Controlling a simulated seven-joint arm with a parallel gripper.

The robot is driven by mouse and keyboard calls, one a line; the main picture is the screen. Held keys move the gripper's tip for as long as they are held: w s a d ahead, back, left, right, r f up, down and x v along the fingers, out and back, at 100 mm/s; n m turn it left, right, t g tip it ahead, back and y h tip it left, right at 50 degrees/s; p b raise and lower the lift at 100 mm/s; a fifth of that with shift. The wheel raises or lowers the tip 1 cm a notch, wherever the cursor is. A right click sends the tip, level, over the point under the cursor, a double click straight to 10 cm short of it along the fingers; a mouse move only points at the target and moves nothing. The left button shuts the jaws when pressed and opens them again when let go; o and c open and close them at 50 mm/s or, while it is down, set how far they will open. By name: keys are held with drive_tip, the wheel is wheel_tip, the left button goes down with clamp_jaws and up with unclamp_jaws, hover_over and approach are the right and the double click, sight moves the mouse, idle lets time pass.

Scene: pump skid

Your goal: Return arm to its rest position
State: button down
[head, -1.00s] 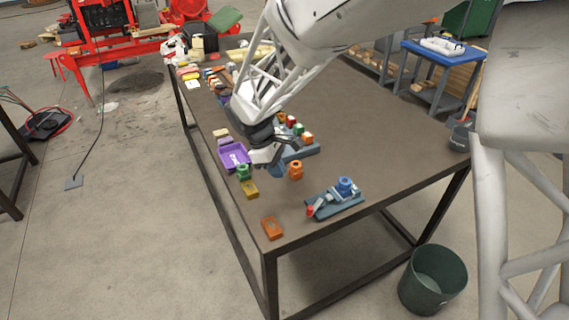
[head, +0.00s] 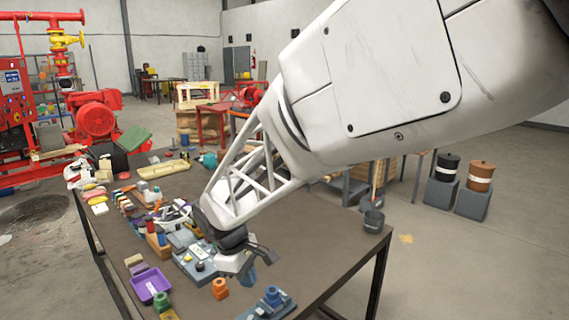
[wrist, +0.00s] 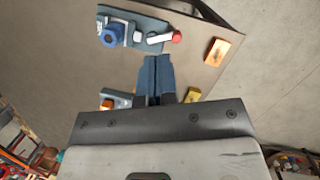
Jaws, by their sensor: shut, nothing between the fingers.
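My gripper (head: 246,280) hangs over the near part of the dark table in the head view, at the end of my raised white arm. In the wrist view my gripper (wrist: 155,72) points down at the table, its two blue fingers pressed together with nothing between them. Below it in the wrist view are a blue-grey fixture with a blue ring (wrist: 111,34) and a red-tipped lever (wrist: 175,37). An orange block (wrist: 217,51) lies to the right of the fixture. My arm hides part of the table's middle in the head view.
The table (head: 330,238) holds a purple tray (head: 150,284), an orange fitting (head: 220,288), a green fitting (head: 161,300) and a dark cup (head: 373,221). Several small parts crowd its left side. The table's right part is largely clear. Red pump machinery (head: 95,118) stands behind.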

drive_tip(key=s+d+r+m+t+y, duration=0.1)
drive_tip(key=s+d+r+m, duration=0.25)
drive_tip(key=d, duration=0.55)
drive_tip(key=s+d+r+m+y, duration=0.1)
drive_tip(key=s+d+r+m, duration=0.3)
drive_tip(key=d, duration=0.4)
drive_tip(key=s+d+m+t, duration=0.1)
drive_tip(key=s+d+m, duration=0.5)
drive_tip(key=s+d, duration=0.4)
drive_tip(key=shift+s+r+t+y, duration=0.15)
drive_tip(key=shift+s+t+y, duration=0.25)
drive_tip(key=shift+s, duration=1.55)
drive_tip(key=shift+d, duration=0.1)
